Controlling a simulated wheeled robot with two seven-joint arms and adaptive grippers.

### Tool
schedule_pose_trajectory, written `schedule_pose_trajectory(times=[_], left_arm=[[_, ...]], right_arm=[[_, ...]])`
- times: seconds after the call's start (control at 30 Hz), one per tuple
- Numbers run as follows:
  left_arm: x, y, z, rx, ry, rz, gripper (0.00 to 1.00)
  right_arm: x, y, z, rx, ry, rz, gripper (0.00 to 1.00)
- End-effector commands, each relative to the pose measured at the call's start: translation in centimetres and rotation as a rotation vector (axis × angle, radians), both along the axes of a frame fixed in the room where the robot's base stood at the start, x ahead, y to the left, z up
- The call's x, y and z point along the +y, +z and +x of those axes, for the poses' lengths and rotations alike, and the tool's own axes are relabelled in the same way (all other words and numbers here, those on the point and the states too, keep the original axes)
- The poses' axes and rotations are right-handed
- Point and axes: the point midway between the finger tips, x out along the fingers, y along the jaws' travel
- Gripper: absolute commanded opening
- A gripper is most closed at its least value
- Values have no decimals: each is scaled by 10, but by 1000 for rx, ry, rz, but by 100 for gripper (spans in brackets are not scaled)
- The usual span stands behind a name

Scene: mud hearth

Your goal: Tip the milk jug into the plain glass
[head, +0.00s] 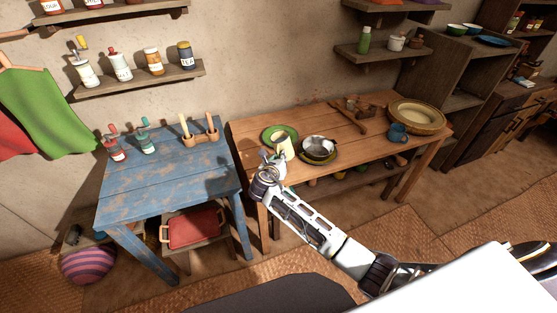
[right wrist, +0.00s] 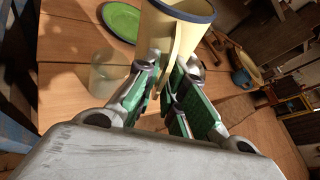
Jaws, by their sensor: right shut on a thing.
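The cream milk jug (right wrist: 163,32) with a blue rim fills the top of the right wrist view. In the head view it is a small pale shape (head: 285,147) at the front left of the brown table. My right gripper (right wrist: 168,66) is shut on the jug's handle; it also shows in the head view (head: 271,167). The plain glass (right wrist: 108,72) is clear and stands on the table, left of the jug in the wrist view. The jug's inside is hidden, and its exact tilt is hard to tell. My left gripper is out of view.
A green plate (head: 270,131) lies behind the jug. A metal bowl (head: 318,148) sits to its right. A blue mug (head: 398,132) and a wide basin (head: 416,117) stand at the table's right. A blue table (head: 165,178) with shakers adjoins on the left.

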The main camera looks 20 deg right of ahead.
Motion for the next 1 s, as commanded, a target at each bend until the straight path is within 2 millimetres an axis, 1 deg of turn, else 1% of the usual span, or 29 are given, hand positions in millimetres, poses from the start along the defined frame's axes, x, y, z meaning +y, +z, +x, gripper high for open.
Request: schedule_pose_trajectory(times=[0.03, 0.1, 0.27, 0.6, 1.0], left_arm=[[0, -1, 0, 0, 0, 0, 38], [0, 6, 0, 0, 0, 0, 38], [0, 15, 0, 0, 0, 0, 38], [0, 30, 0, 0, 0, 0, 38], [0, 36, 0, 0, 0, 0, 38]], right_arm=[[-1, 2, 0, 8, 0, -23, 0], [-1, 0, 0, 20, 0, -44, 0], [-3, -3, -1, 44, 0, -92, 0], [-7, -15, -2, 103, 0, -211, 0], [-9, -24, -4, 141, 0, -286, 0]])
